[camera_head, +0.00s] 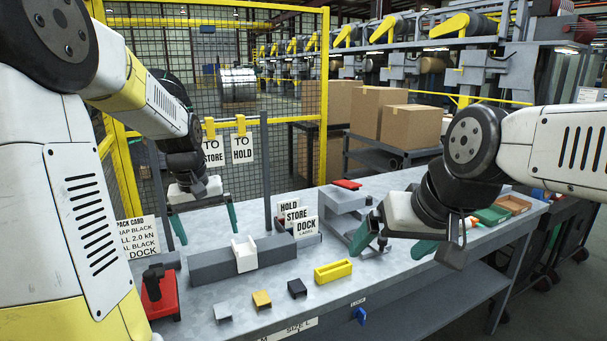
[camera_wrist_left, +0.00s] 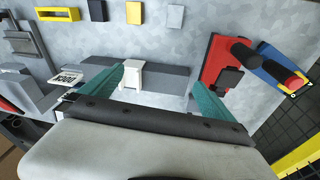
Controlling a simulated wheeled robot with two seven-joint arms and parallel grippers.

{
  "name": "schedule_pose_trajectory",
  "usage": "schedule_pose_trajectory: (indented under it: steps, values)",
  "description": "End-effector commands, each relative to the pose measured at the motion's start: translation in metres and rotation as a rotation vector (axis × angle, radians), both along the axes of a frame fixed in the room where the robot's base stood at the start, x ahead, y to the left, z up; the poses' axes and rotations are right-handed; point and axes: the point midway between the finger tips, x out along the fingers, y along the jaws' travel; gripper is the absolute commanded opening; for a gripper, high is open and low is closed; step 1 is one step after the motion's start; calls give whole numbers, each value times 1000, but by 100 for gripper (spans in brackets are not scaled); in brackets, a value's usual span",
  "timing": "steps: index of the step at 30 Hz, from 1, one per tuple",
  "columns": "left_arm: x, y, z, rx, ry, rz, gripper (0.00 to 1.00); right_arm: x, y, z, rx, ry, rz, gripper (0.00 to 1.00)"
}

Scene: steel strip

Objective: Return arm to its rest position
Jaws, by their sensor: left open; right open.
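My left gripper (camera_head: 208,232) is open and empty above the rear left of the grey metal bench (camera_head: 215,283). Its two teal fingers are spread wide in the left wrist view (camera_wrist_left: 160,88), with nothing between the tips that I can see held. My right gripper (camera_head: 393,243) is open and empty, low over the right half of the bench, beside a grey stand (camera_head: 342,200) with a red top. Part of its fingers is hidden by its own body.
A grey bar with a white holder (camera_head: 244,254) stands mid-bench. In front are small grey, orange and black blocks and a yellow tray (camera_head: 333,271). A red tool (camera_head: 160,292) sits at left. Sign cards (camera_head: 298,219) stand behind. A yellow-framed mesh fence (camera_head: 325,100) rises behind the bench.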

Motion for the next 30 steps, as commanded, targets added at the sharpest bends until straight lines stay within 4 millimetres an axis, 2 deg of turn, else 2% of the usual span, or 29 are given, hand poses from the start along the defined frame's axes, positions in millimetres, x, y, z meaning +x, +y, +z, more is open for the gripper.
schedule_pose_trajectory:
  steps: [1,6,10,15,21,30]
  values:
    - [-13,-8,16,-5,-36,-24,100,0,0,0,0,0,0,93]
    - [-66,-37,56,-18,-154,-124,100,0,0,0,0,0,0,93]
    - [-110,-56,74,-22,-245,-202,100,0,0,0,0,0,0,93]
    - [-157,-74,82,-18,-344,-284,100,0,0,0,0,0,0,93]
    - [-182,-83,81,-11,-399,-332,100,0,0,0,0,0,0,93]
    - [-184,-83,81,-10,-403,-337,100,0,0,0,0,0,0,93]
